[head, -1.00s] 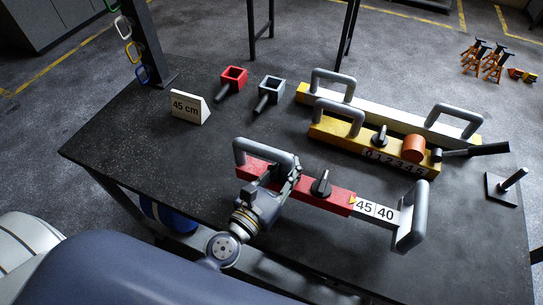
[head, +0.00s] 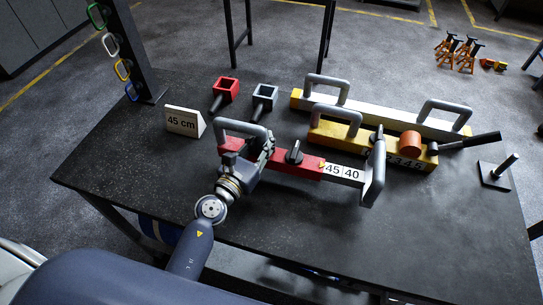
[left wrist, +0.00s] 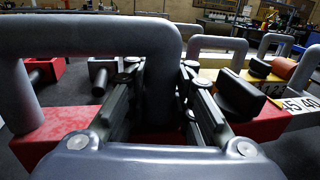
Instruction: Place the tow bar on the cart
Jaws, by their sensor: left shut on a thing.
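The red bar (head: 284,161) has a grey sliding end with black-on-white "45" and "40" labels, a black knob and a grey handle at each end; I take it for the tow bar. My left gripper (head: 262,148) is shut on the right-hand post of its left handle (head: 243,127). In the left wrist view the fingers (left wrist: 160,80) stand on both sides of that handle post (left wrist: 160,95). Whether the bar touches the dark tabletop (head: 130,190) is not clear. I cannot make out a separate cart. My right gripper is not in view.
Behind the bar lie a yellow bar (head: 330,134) and a silver-white bar (head: 385,116), close to its right end. A "45 cm" card (head: 183,122), red socket (head: 226,89), grey socket (head: 264,95) and upright pin (head: 503,167) stand around. The tabletop's front left is clear.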

